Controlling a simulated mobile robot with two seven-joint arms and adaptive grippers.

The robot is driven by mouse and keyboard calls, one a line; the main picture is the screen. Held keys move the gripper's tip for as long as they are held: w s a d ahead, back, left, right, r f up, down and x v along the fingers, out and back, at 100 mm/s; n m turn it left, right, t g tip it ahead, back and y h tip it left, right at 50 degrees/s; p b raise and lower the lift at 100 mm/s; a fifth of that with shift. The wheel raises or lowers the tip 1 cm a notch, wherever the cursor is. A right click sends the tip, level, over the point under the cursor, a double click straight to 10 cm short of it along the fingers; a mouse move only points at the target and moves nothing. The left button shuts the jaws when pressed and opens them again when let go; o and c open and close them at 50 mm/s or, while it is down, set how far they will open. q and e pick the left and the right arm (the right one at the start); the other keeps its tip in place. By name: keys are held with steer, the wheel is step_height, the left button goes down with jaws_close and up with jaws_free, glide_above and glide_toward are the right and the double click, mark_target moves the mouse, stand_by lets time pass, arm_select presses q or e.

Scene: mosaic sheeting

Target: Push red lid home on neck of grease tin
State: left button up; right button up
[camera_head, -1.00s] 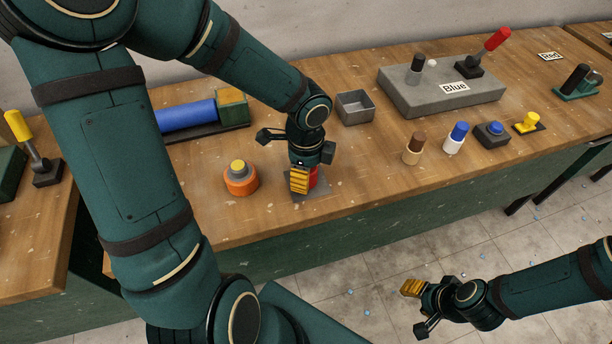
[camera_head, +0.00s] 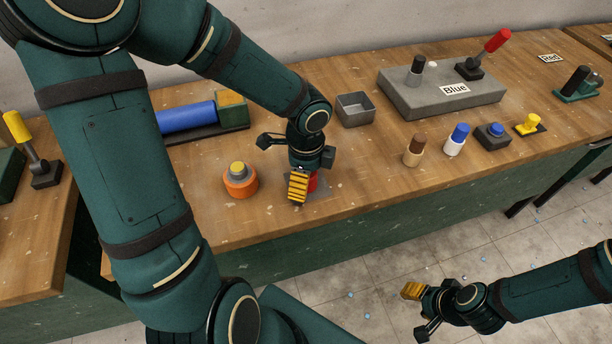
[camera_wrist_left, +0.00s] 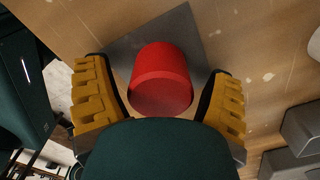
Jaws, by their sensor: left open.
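The red lid (camera_wrist_left: 160,78) sits on a grey square plate (camera_wrist_left: 186,34) on the bench. In the head view only a sliver of the red lid (camera_head: 313,182) shows beside the yellow fingers. My left gripper (camera_head: 299,187) is over it, pointing down. In the wrist view its open fingers stand on either side of the lid, with a visible gap at each side. An orange tin with a grey neck and yellow top (camera_head: 240,181), which looks like the grease tin, stands to the left. My right gripper (camera_head: 412,291) hangs off the bench's front; its finger gap is unclear.
A blue roller (camera_head: 187,115) lies behind the tin. An open grey box (camera_head: 355,110) is behind and right of my left gripper. A grey block with levers (camera_head: 440,92) and several small coloured items stand farther right. The bench front edge is close.

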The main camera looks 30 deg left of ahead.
arm_select(q)
step_height(320, 180, up, 14)
steer(key=p, duration=0.5)
steer(key=shift+w+d, duration=0.2)
steer(key=shift+w, duration=0.05)
arm_select(e)
steer(key=shift+w+r, duration=0.15)
steer(key=shift+r, duration=1.05)
steer(key=shift+w+r, duration=0.1)
steer(key=shift+r, duration=1.1)
arm_select(q)
steer(key=shift+f, duration=0.15)
